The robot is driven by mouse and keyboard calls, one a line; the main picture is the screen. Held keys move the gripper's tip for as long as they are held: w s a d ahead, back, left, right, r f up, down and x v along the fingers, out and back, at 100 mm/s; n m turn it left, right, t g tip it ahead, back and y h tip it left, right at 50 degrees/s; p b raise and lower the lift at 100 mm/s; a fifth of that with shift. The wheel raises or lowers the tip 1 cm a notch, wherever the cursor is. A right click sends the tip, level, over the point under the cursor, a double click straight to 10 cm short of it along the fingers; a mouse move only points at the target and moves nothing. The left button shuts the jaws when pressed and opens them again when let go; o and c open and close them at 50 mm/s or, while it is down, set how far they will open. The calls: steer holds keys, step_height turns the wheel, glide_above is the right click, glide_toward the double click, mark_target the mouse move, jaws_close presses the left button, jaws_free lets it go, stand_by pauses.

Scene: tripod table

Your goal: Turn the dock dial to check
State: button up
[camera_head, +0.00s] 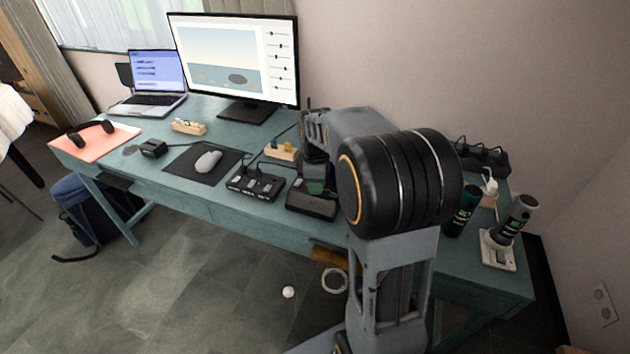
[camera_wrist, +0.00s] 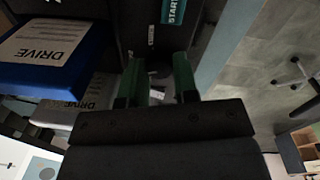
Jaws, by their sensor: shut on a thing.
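The dock (camera_head: 308,205) is a dark, low box on the blue-green desk, with my arm reaching down to it. My gripper (camera_wrist: 158,72) has its two green fingers pointing at the dock's dark face (camera_wrist: 150,15) in the wrist view. The fingers stand a small gap apart, shut on the dock dial, which is dark and hard to make out between them. A green START label (camera_wrist: 173,10) is just beyond the fingers. Smaller labels beside it are too small to read, and I cannot tell which mark the dial points at.
A blue drive (camera_wrist: 40,75) and a grey drive (camera_wrist: 85,90), both marked DRIVE, are left of my fingers. A black switch box (camera_head: 255,185), a mouse (camera_head: 207,161) and a monitor (camera_head: 235,60) are to the left. Bottles (camera_head: 463,210) stand at the right.

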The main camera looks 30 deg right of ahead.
steer(key=o, duration=0.6)
steer(key=shift+o, duration=0.2)
step_height(320, 180, up, 14)
steer(key=p, duration=0.3)
steer(key=shift+s+a, duration=0.2)
steer(key=shift+s, duration=0.1)
steer(key=shift+f, duration=0.1)
